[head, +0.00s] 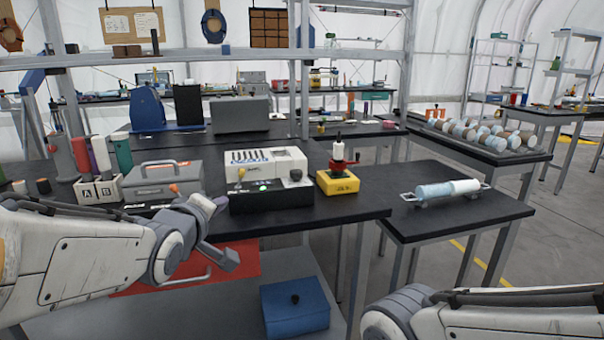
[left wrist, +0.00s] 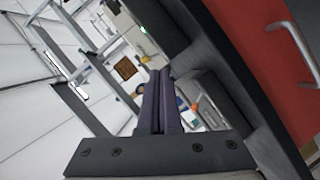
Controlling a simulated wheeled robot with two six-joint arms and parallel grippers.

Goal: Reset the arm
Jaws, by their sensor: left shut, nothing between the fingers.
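My left arm (head: 90,258) comes in from the left edge in the head view. In the left wrist view the dark fingers (left wrist: 161,100) lie together, shut and empty. Part of my right arm (head: 480,312) shows at the lower right in the head view. My right gripper is not in view.
The bench holds a grey toolbox (head: 160,182), a black-and-white device (head: 268,178) and a yellow box with a red part (head: 338,180). A blue box (head: 295,306) sits below. A side table (head: 455,222) bears a pale cylinder (head: 447,190). The drawer also shows in the left wrist view (left wrist: 272,62).

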